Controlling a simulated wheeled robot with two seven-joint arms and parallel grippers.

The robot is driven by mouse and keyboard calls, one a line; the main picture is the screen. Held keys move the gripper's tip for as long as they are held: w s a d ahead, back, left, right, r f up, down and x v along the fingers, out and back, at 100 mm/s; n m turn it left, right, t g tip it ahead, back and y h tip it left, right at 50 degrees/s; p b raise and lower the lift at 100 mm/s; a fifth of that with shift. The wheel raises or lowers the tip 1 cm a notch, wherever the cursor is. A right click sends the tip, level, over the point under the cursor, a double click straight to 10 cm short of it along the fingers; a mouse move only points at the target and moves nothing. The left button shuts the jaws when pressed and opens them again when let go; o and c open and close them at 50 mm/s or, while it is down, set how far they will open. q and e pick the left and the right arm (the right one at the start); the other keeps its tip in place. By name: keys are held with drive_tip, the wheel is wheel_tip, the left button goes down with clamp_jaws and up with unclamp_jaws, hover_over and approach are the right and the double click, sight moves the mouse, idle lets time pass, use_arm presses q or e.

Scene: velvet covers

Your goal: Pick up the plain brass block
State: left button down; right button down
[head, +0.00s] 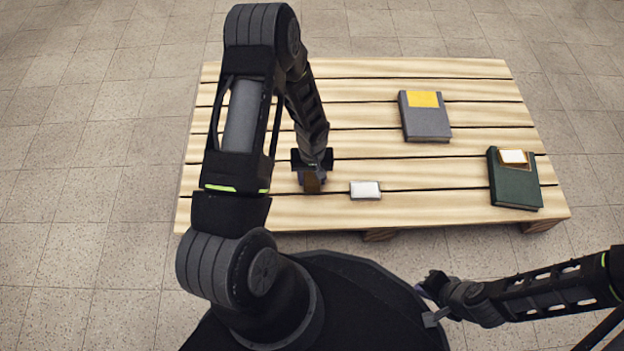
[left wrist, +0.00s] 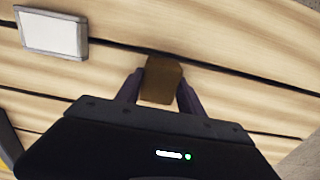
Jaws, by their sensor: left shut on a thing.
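The plain brass block (left wrist: 161,80) is a small brown-gold block between the two fingers of my left gripper (left wrist: 160,92) in the left wrist view. My left gripper is shut on it. In the head view my left gripper (head: 312,181) points down at the front left of the slatted wooden table, and the block (head: 312,186) shows only as a small brown patch between the fingers. I cannot tell whether the block touches the table. My right gripper (head: 432,300) is at the lower right, off the table; its jaws are too small to read.
A small block with a white top (head: 366,190) lies just right of my left gripper on the wooden table (head: 440,205). A grey book with a yellow patch (head: 425,120) lies further back. A green book (head: 515,187) at the right bears a small white-topped brown block (head: 514,157).

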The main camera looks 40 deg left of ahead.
sight(312, 177)
use_arm(q)
drive_tip(key=shift+r, duration=0.15)
wheel_tip(312, 177, up, 10)
drive_tip(key=p, duration=0.4)
idle(0.3)
